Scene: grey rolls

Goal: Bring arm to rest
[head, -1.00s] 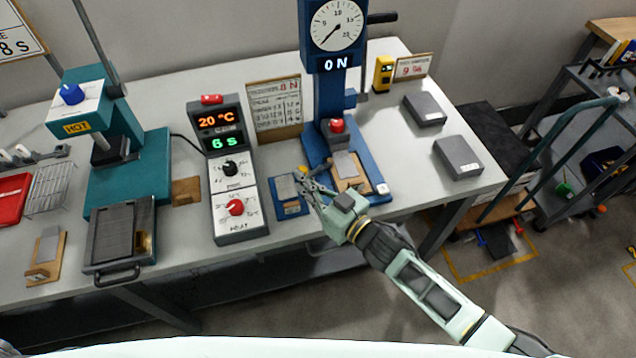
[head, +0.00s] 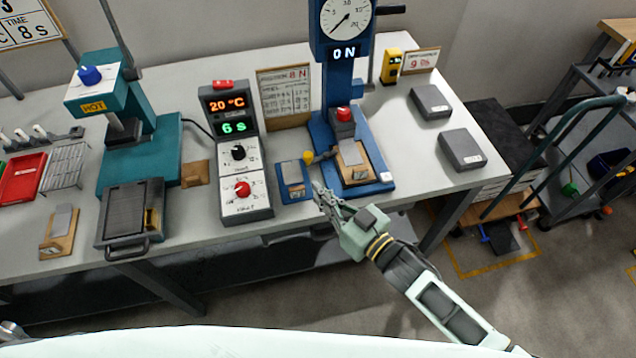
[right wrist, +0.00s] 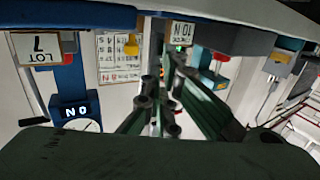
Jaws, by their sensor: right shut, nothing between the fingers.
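My right gripper (head: 318,190) is shut and empty in the head view. It is at the table's front edge, between a small blue block with a grey plate (head: 294,180) and the blue press (head: 343,130). Its arm comes in from the lower right. In the right wrist view its dark fingers (right wrist: 158,98) are together with nothing between them. A small grey piece at the head view's lower left corner may be part of my left arm or gripper; its jaws cannot be made out.
The control box (head: 235,155) reads 20 °C and 6 s. A teal hot press (head: 140,150) stands to its left. Two grey blocks (head: 462,150) lie at the table's right. A trolley (head: 590,150) stands farther right. Open floor lies in front of the table's right end.

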